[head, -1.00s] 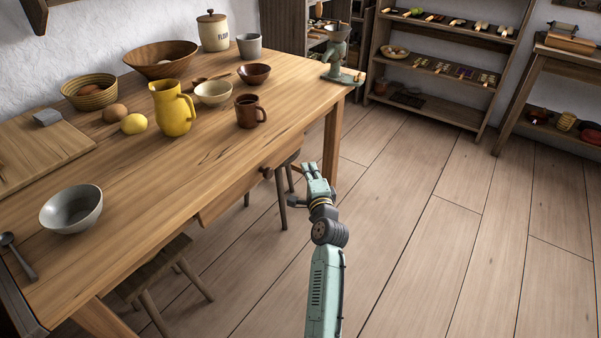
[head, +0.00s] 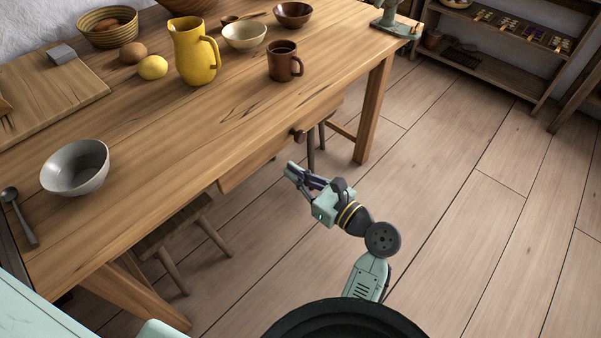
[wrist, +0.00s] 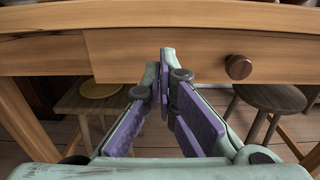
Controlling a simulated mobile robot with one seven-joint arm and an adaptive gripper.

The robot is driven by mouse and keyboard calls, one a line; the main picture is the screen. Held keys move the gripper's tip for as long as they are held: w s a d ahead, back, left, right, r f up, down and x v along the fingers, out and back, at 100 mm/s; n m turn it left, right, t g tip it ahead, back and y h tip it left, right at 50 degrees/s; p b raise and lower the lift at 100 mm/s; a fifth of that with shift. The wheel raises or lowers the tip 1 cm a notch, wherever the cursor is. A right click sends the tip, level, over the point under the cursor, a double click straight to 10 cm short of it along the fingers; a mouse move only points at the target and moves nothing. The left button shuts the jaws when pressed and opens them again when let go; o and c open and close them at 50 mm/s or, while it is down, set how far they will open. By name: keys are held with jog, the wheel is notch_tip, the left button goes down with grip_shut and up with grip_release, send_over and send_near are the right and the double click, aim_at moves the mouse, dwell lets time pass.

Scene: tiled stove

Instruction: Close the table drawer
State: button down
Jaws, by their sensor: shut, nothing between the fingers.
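The wooden table drawer (head: 258,160) sits under the long side of the table (head: 215,115). Its front shows past the tabletop edge in the head view, so it appears to stand out somewhat; how far is hard to tell. Its round dark knob (head: 298,135) is near the right part of the visible front. In the wrist view the drawer front (wrist: 200,50) fills the upper middle, with the knob (wrist: 238,67) right of centre. My gripper (head: 290,170) is shut and empty, its fingertips (wrist: 163,65) pointing at the drawer front, left of the knob. Contact is not clear.
Stools (head: 185,235) stand under the table. A yellow jug (head: 193,55), a brown mug (head: 284,62) and a grey bowl (head: 75,170) stand on top. The floor (head: 450,200) to the right is clear. Shelves (head: 500,50) stand at the back right.

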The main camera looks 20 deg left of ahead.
jog(key=p+x, duration=0.1)
jog(key=x, duration=0.8)
jog(key=shift+w+a+f, duration=0.1)
jog(key=shift+w+a, duration=0.05)
jog(key=shift+a, duration=0.15)
jog(key=shift+a+p, duration=0.1)
jog(key=shift+p, duration=0.2)
jog(key=p+x, duration=0.3)
jog(key=x, duration=0.1)
jog(key=shift+a+r+p, duration=0.2)
jog(key=shift+r+p, duration=0.05)
jog(key=shift+p, duration=0.1)
jog(key=shift+w+a+f, duration=0.15)
jog(key=shift+a, duration=0.05)
